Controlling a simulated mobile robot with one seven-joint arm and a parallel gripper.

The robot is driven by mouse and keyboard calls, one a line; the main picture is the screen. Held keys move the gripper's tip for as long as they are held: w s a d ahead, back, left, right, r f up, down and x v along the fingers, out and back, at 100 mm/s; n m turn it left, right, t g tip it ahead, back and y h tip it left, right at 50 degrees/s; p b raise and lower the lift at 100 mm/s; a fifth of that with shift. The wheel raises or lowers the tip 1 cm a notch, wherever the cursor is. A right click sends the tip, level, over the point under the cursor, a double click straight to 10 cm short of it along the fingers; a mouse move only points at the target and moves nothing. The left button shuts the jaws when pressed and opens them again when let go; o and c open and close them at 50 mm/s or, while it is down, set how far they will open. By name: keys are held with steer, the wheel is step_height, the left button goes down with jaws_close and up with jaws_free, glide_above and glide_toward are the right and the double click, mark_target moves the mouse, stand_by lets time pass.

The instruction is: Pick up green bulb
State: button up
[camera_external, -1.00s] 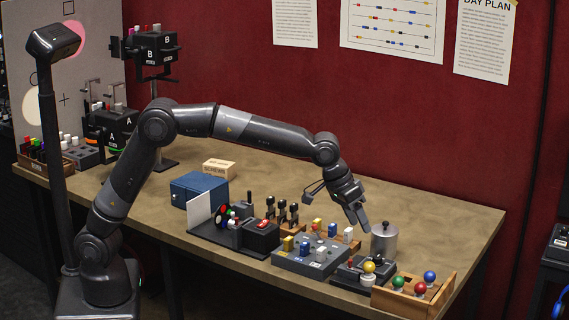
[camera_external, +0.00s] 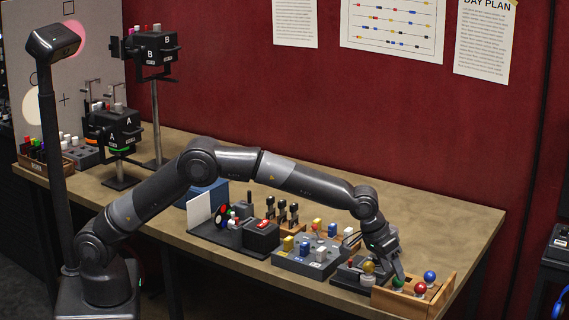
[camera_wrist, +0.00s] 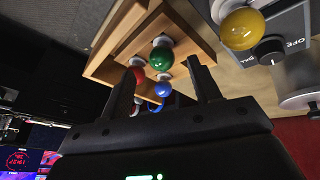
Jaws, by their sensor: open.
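The green bulb (camera_external: 397,282) stands upright in the left part of a wooden box (camera_external: 447,293). My gripper (camera_external: 398,270) is just above it, pointing down. In the wrist view the green bulb (camera_wrist: 162,59) appears between the tips of my open gripper (camera_wrist: 163,70), with nothing held. I cannot tell whether the fingers touch it. In the external view the fingers partly cover the bulb.
A red bulb (camera_external: 420,288) and a blue bulb (camera_external: 430,276) share the box, close to the green one. A yellow bulb (camera_external: 368,267) stands on a dark device just left. A grey button box (camera_external: 305,257) lies further left. The table is clear to the back right.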

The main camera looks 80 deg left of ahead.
mark_target(398, 287)
steer(key=x, duration=0.4)
steer(key=shift+w+a, duration=0.15)
steer(key=shift+c, duration=0.3)
steer(key=c, duration=1)
steer(key=shift+r, duration=0.1)
